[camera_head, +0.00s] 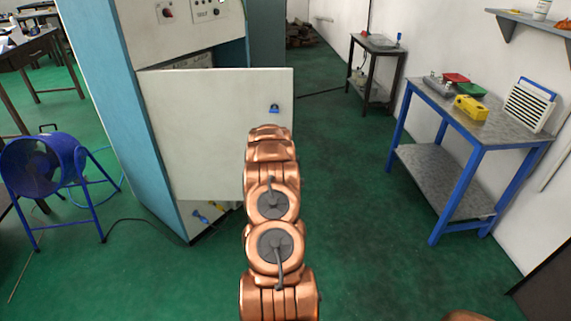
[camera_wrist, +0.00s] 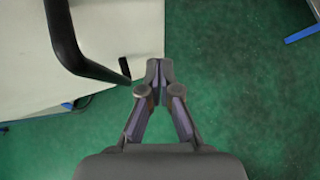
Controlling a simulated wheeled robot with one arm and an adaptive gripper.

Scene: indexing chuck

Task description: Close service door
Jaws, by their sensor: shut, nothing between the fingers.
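The service door (camera_head: 205,125) is a flat white panel, hinged on the blue and white cabinet (camera_head: 110,110) and standing open to the right. A small blue latch (camera_head: 274,108) sits near its free edge. My copper arm reaches up in front of the door's right part and hides its lower right corner. In the wrist view my gripper (camera_wrist: 160,68) is shut and empty, with its fingertips over the door's right edge. The white door (camera_wrist: 125,35) fills the upper left there. I cannot tell whether the tips touch it. My gripper is hidden behind my arm in the head view.
A blue fan (camera_head: 45,165) on a stand is at left, with a cable on the floor. A blue-legged workbench (camera_head: 470,125) with tools stands at right. A small dark table (camera_head: 375,70) is behind. The green floor (camera_head: 345,190) between door and bench is clear.

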